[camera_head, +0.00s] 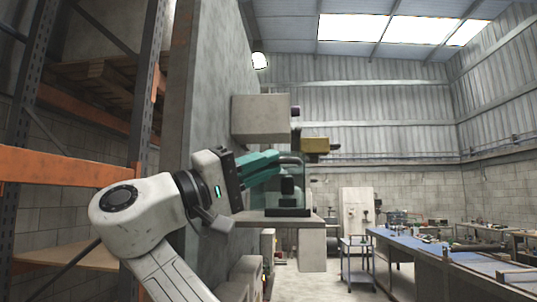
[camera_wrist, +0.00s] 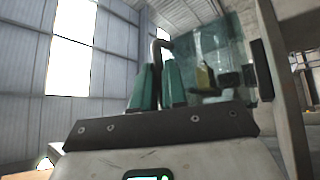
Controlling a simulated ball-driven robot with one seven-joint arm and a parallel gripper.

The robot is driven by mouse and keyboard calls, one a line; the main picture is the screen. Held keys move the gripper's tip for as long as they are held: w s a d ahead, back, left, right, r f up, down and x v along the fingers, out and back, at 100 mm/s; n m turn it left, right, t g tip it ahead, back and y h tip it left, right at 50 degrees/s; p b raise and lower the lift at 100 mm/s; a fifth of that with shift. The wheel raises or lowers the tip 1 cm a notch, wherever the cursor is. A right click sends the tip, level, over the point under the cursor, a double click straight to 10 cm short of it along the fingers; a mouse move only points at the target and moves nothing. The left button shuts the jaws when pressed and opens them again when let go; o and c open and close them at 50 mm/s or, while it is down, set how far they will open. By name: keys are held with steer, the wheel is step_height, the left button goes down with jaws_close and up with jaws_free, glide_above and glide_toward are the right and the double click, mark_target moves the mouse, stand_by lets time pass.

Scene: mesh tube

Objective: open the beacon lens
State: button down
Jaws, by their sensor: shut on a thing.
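The beacon lens (camera_head: 266,197) is a see-through teal casing on a ledge by the concrete wall, with a dark object (camera_head: 287,189) inside. It also shows as a clear teal pane in the wrist view (camera_wrist: 222,50). A dark grey bent handle (camera_head: 293,160) stands at its upper part; the wrist view shows the handle (camera_wrist: 157,48) between my teal fingers. My gripper (camera_head: 277,160) is shut on this handle; its fingers (camera_wrist: 159,75) stand on both sides of the bar. The fingers hide the handle's lower part. I cannot tell whether the lens stands ajar.
A grey box (camera_head: 260,118) juts from the wall just above my gripper. A yellow part (camera_head: 316,145) sits to the right. The ledge (camera_head: 275,221) is under the casing. A rack with orange beams (camera_head: 60,167) stands left. A blue-topped workbench (camera_head: 425,247) is at right.

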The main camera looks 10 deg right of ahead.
steer(key=shift+w+a+r, duration=0.1)
steer(key=shift+a+r, duration=0.05)
steer(key=shift+r, duration=0.2)
steer(key=c, duration=1.5)
jaws_free()
steer(key=shift+w, duration=0.1)
steer(key=shift+o, duration=0.3)
steer(key=shift+f, duration=0.15)
steer(key=b+v, duration=0.2)
steer(key=v, duration=0.8)
steer(key=shift+a+f, duration=0.15)
steer(key=shift+f, duration=0.05)
steer(key=shift+c, duration=0.4)
